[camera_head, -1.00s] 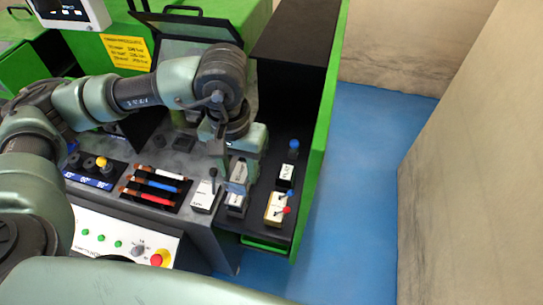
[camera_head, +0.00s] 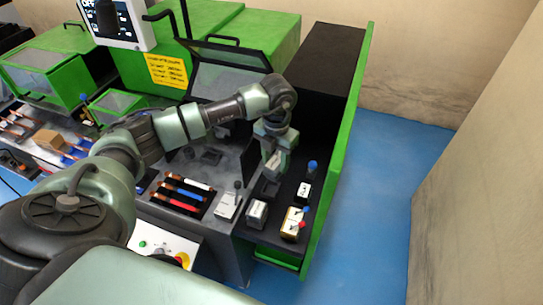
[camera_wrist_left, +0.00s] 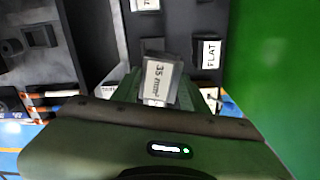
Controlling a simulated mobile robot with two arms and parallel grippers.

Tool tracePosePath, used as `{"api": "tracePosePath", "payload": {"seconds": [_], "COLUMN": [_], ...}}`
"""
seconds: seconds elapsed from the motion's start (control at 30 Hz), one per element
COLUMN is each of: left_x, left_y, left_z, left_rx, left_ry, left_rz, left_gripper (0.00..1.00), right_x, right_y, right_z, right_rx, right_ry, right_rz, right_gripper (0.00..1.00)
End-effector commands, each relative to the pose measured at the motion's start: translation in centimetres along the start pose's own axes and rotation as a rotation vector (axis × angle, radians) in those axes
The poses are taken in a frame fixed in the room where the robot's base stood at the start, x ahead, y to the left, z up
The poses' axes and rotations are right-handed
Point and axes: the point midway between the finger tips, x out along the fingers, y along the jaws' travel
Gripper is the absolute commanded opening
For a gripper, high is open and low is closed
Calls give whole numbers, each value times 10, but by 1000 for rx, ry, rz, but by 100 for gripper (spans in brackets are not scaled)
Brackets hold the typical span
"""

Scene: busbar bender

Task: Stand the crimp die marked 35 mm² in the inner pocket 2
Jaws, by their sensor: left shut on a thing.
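The crimp die marked 35 mm² (camera_wrist_left: 158,82) is in my left gripper, its white label facing the left wrist camera. My left gripper (camera_head: 274,163) is shut on it and holds it over the dark drawer (camera_head: 274,239) at the right of the bench. In the left wrist view, dark pocket shapes show beyond the die; I cannot tell which is inner pocket 2. My right gripper is not in view.
A block marked FLAT (camera_wrist_left: 210,53) stands right of the held die. A grey block (camera_head: 257,212) and a cream block (camera_head: 293,223) with red and blue knobs stand at the drawer's front. A green wall (camera_head: 338,140) bounds the right side.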

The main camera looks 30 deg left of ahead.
Motion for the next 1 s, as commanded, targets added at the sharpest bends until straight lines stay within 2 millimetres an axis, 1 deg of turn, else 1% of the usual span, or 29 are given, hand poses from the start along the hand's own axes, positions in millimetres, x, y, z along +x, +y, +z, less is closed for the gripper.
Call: {"api": "tracePosePath", "payload": {"seconds": [0.03, 0.1, 0.2, 0.47, 0.7, 0.87, 1.0], "left_x": [2, 5, 8, 9, 10, 20, 32], "left_y": [5, 10, 14, 14, 14, 14, 14], "left_z": [1, 2, 3, 3, 3, 3, 3], "left_rx": [-77, -161, -224, -236, -235, -234, -234], "left_ry": [1, 1, 1, 0, 1, 2, 2], "left_rz": [0, 1, 0, 0, -3, -3, -3], "left_gripper": [0, 0, 0, 0, 0, 0, 0], "right_x": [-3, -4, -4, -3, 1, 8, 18], "right_y": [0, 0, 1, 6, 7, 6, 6], "right_z": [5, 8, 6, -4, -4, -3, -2], "right_rx": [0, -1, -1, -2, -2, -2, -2], "right_ry": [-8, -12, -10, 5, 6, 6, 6], "right_rz": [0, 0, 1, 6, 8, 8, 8], "right_gripper": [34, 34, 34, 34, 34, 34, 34]}}
